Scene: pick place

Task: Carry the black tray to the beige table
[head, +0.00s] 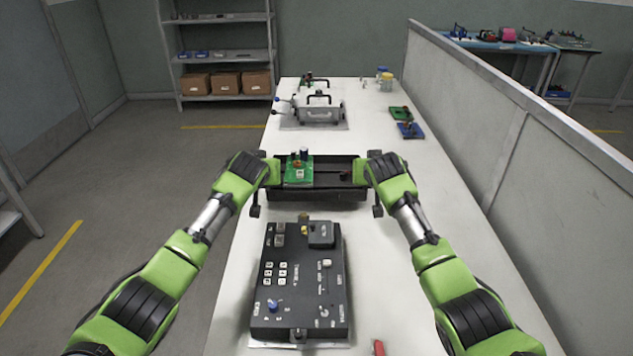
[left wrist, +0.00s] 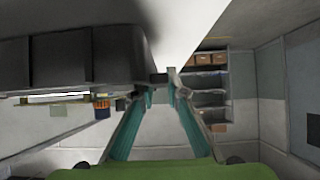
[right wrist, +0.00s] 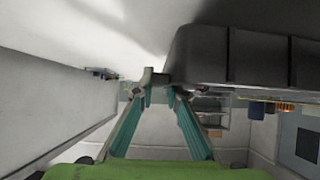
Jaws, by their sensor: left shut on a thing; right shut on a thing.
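The black tray (head: 330,194) is over the white table in the middle of the head view, with a green circuit board (head: 299,171) in its left part. My left gripper (head: 262,190) is shut on the tray's left end; the tray's dark side (left wrist: 75,55) fills the upper left of the left wrist view. My right gripper (head: 372,190) is shut on the tray's right end; the tray (right wrist: 245,55) also shows at the upper right of the right wrist view. The tray looks level. I cannot tell whether it touches the table. I cannot make out a beige table for certain.
A black control panel (head: 300,275) lies on the white table (head: 400,270) in front of the tray. A device with a handle (head: 318,110) and green and blue parts (head: 410,130) lie beyond. A grey partition (head: 480,110) borders the right; floor (head: 130,190) is open on the left.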

